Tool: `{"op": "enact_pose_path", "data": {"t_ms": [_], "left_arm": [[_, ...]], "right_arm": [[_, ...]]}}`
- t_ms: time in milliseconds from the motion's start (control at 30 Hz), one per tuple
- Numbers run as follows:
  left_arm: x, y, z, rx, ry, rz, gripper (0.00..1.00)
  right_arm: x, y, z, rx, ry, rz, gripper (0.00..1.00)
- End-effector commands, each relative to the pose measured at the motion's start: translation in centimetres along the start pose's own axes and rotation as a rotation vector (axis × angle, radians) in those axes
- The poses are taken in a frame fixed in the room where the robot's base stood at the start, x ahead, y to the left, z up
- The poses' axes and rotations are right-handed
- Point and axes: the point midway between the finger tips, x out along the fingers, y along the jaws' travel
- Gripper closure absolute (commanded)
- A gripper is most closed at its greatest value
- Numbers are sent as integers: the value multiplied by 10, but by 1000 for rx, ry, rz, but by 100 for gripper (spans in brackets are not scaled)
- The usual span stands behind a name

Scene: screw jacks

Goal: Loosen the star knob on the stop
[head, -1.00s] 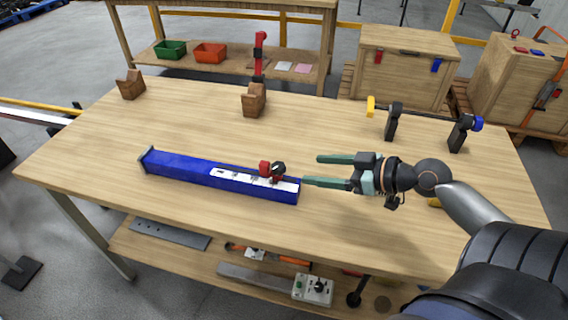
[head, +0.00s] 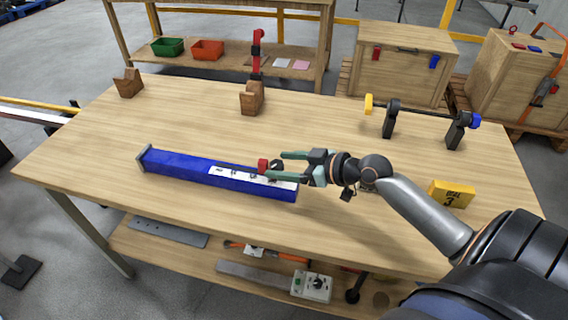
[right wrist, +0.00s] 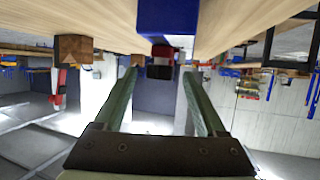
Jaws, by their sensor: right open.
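A blue beam (head: 190,166) with a white scale strip lies on the table. A small red stop (head: 263,165) sits on it near its right end, with a dark star knob (head: 277,165) on the stop's right side. My right gripper (head: 276,166) is open, with its green fingers pointing left around or just beside the knob. In the right wrist view the dark knob (right wrist: 160,70) and red stop (right wrist: 162,51) appear between the open fingertips, with no clear contact. My left gripper is not in view.
Wooden V-blocks (head: 252,98) stand toward the back of the table. A black rod fixture (head: 424,111) with a yellow end stands at the right. A yellow block (head: 450,194) lies near the right arm. The front left of the table is clear.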

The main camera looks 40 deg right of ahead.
Motion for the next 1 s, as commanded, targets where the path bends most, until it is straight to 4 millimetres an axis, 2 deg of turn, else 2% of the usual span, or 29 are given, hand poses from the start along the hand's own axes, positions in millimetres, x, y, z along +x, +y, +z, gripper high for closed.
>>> {"op": "enact_pose_path", "data": {"t_ms": [133, 767, 1000], "left_arm": [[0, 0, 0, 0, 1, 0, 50], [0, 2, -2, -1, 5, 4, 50], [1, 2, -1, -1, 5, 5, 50]], "right_arm": [[0, 0, 0, 0, 0, 0, 29], [0, 0, 0, 0, -1, 0, 100], [0, 0, 1, -3, -1, -2, 100]]}}
